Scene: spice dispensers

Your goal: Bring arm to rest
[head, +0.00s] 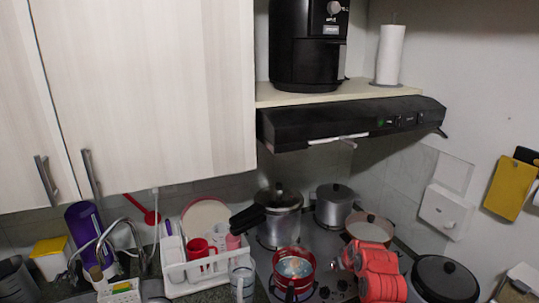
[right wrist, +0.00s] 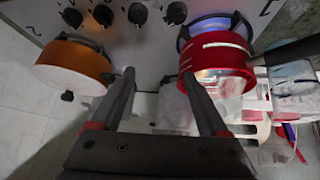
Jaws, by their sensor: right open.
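My right gripper (right wrist: 158,76) is open in the right wrist view, with its two dark fingers apart and nothing held between them. It is over the front of the stove. A red pot (right wrist: 215,62) is beyond and beside the right finger, and an orange pan (right wrist: 73,66) is left of the left finger. In the head view, red links of my right arm show at the lower right, in front of the stove; the gripper's fingers cannot be made out there. My left gripper is not in view.
The red pot (head: 293,266), a pressure cooker (head: 281,218), a grey pot (head: 335,205) and a brown-rimmed pan (head: 369,228) stand on the stove. A black-lidded pot (head: 444,279) is at right. A white dish rack (head: 190,272) stands left. The range hood (head: 352,121) hangs above.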

